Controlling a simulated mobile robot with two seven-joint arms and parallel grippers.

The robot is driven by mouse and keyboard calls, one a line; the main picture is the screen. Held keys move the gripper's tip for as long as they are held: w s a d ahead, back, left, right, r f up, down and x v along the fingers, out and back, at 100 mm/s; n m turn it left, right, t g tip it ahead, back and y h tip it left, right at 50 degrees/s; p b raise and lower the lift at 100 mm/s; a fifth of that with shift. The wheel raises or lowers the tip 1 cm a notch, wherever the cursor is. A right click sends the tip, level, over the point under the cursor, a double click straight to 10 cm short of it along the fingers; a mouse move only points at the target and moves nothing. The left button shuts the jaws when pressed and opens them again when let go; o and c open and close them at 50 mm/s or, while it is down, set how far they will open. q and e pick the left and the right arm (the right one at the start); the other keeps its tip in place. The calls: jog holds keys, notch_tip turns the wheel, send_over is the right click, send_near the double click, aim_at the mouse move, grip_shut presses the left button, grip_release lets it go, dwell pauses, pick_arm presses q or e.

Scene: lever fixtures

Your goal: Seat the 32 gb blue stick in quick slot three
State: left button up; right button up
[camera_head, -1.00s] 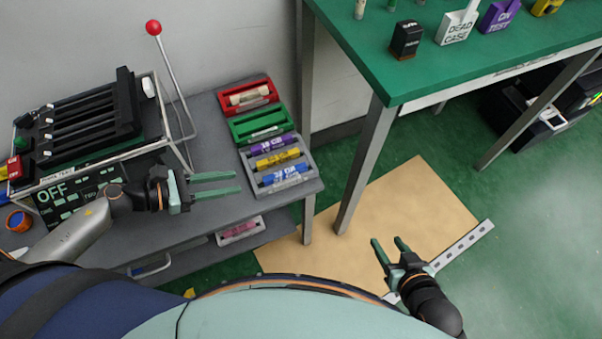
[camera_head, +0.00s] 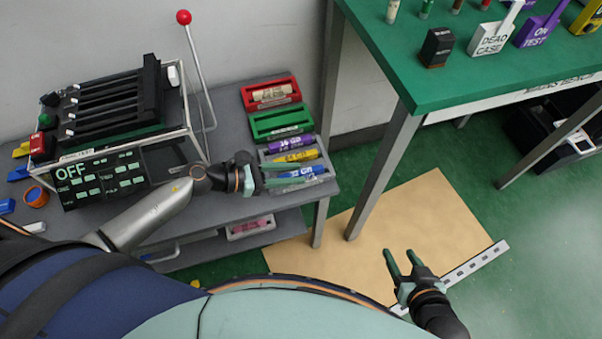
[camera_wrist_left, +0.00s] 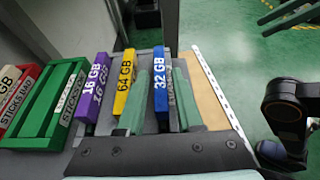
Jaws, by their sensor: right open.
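The blue 32 GB stick (camera_head: 311,172) lies in the grey tray (camera_head: 331,187) on the bench, at its near end; it also shows in the left wrist view (camera_wrist_left: 160,78). My left gripper (camera_head: 298,173) is open over the tray. In the left wrist view its fingers (camera_wrist_left: 160,100) lie on either side of the blue stick, with gaps visible. The slotted black rig (camera_head: 115,100) stands at the left above a panel reading OFF (camera_head: 100,178). Which slot is quick slot three cannot be read. My right gripper (camera_head: 403,263) is open and empty above the floor.
Yellow 64 GB (camera_head: 297,156) and purple 16 GB (camera_head: 290,143) sticks lie beside the blue one. Green (camera_head: 278,124) and red (camera_head: 270,93) trays sit behind. A red-knobbed lever (camera_head: 197,75) rises beside the rig. A green table (camera_head: 440,80) stands at the right.

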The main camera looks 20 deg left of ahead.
pick_arm(q)
jog(key=shift+w+d+f, duration=0.25)
jog(key=shift+d, duration=0.15)
grip_shut()
